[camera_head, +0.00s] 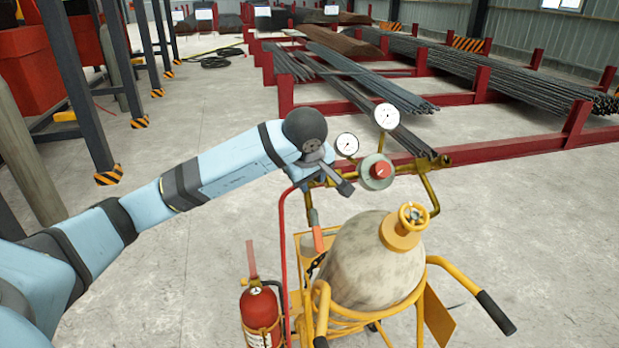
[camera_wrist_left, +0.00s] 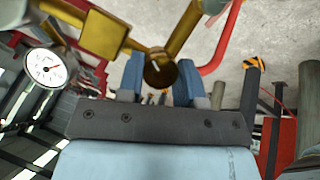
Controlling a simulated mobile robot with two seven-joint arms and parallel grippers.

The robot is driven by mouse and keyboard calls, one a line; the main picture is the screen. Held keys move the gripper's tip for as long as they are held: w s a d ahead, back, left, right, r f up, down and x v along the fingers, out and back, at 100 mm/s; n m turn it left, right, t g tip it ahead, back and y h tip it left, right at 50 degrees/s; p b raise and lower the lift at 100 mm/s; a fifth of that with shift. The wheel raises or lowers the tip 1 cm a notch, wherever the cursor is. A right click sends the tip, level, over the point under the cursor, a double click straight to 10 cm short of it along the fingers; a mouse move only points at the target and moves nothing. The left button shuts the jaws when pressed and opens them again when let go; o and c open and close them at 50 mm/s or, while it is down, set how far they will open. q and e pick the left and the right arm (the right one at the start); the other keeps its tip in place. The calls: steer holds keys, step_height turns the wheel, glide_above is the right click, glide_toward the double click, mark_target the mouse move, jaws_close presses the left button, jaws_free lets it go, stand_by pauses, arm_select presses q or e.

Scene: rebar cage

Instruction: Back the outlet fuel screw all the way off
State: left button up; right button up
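The outlet fuel screw (camera_wrist_left: 160,70) is a round brass end with a mark in its face, on the brass pipework in the left wrist view. My left gripper (camera_wrist_left: 158,78) has its two blue fingers on either side of it, seemingly touching both sides. In the head view my left gripper (camera_head: 325,173) is at the left end of the regulator and largely hides the screw. The regulator (camera_head: 377,172) has a red-centred knob and two white gauges (camera_head: 386,116) (camera_head: 347,144). My right gripper is not in view.
A pale gas cylinder (camera_head: 372,262) with a yellow valve (camera_head: 404,228) stands in a yellow cart (camera_head: 440,262) with black handles. A red fire extinguisher (camera_head: 260,315) and a red hose (camera_head: 283,240) are at its left. Red racks of rebar (camera_head: 390,95) stand behind.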

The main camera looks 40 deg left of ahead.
arm_select(q)
steer(key=shift+c, duration=1.2)
steer(key=shift+f+b, duration=0.15)
steer(key=shift+b, duration=0.45)
steer(key=n+t+b, duration=0.1)
steer(key=n+b, duration=0.1)
steer(key=b, duration=0.2)
steer(key=n+t+b, duration=0.1)
steer(key=n+b, duration=0.1)
steer(key=b, duration=0.3)
steer(key=n+t+b, duration=0.1)
steer(key=n+b, duration=0.2)
steer(key=b, duration=0.2)
steer(key=shift+s+f+t+h, duration=0.15)
steer(key=shift+f+t+h, duration=0.15)
steer(key=shift+f+t, duration=0.1)
steer(key=n+t+b, duration=0.1)
steer(key=n+b, duration=0.2)
steer(key=b, duration=0.1)
steer(key=shift+r, duration=0.1)
steer(key=shift+r+n+t+y+b, duration=0.1)
steer(key=shift+n+t+y+b, duration=0.25)
steer(key=shift+n+b, duration=0.55)
steer(key=shift+s+r+b, duration=0.1)
steer(key=shift+b, duration=0.3)
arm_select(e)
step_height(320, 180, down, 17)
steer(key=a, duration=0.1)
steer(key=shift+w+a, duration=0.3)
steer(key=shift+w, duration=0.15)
